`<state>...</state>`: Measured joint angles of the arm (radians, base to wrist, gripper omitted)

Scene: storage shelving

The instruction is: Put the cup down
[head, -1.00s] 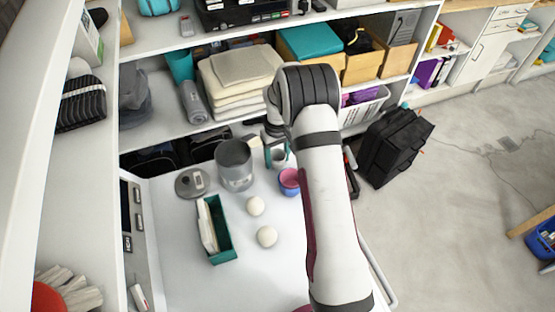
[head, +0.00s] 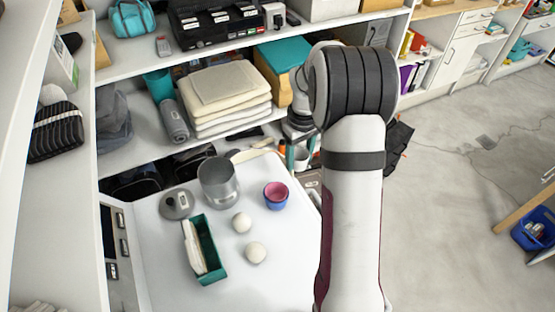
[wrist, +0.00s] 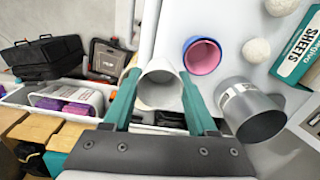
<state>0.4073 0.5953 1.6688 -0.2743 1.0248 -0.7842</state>
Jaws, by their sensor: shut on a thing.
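A pale grey-white cup (wrist: 160,88) is held between the teal fingers of my gripper (wrist: 159,80) in the wrist view, its round mouth facing the camera. In the head view my gripper (head: 300,155) hangs at the back right corner of the white table (head: 285,255), with the cup (head: 301,159) partly hidden between its fingers. The cup overlaps the table's edge in the picture; its height above the surface is hard to tell.
A blue and pink cup (head: 276,196), a grey metal canister (head: 218,184), two white balls (head: 242,222) and a teal box (head: 206,252) stand on the table. Shelves with folded cloths (head: 228,92) rise behind. The table's front right part is clear.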

